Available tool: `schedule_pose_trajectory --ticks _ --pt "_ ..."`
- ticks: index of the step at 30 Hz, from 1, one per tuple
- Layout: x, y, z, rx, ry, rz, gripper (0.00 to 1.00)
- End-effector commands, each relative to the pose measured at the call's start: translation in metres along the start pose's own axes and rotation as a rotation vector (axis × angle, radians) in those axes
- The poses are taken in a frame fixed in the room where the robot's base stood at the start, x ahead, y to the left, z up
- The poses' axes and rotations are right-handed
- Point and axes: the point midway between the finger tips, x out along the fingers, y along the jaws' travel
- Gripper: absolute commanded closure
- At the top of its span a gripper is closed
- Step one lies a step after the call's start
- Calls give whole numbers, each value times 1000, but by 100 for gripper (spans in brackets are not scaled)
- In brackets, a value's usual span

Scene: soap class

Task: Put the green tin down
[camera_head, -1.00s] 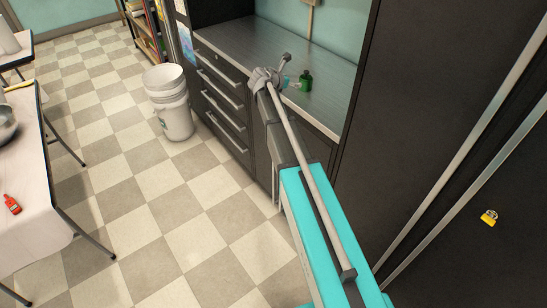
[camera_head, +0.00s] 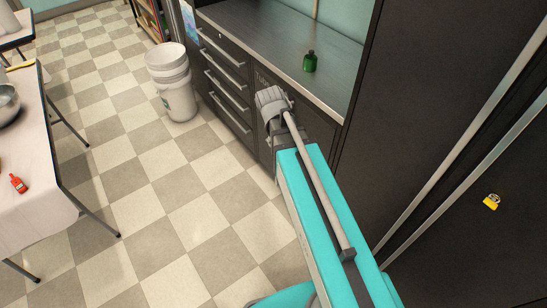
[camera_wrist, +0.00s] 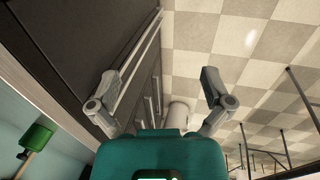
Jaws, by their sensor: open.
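The green tin (camera_head: 310,62), a small bottle-like container with a narrow neck, stands upright on the grey metal counter (camera_head: 265,40). In the wrist view a green object that looks like the same tin (camera_wrist: 36,137) shows at the lower left, outside my fingers. My gripper (camera_wrist: 160,82) is open, with its two fingers wide apart and nothing between them. In the head view my arm's end is in front of the counter's edge, below and left of the tin and apart from it; the fingers are hidden there.
Dark drawers (camera_head: 222,80) are under the counter, and a tall dark cabinet (camera_head: 430,110) stands at the right. Stacked white buckets (camera_head: 175,85) stand on the checkered floor. A table (camera_head: 35,170) at the left holds a red bottle (camera_head: 17,183). The middle floor is clear.

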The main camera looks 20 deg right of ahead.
Motion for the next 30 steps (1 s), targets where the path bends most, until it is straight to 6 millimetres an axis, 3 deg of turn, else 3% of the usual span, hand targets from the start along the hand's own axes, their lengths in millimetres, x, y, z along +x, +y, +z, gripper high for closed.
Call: schedule_pose_trajectory --ticks 1,3,10,30 --pt "-2 -16 16 69 -6 -46 0" --pt "-5 -33 28 160 -17 -106 0" --pt "-12 -66 50 340 -58 -222 0" --pt "-21 -67 51 364 -65 -236 0"
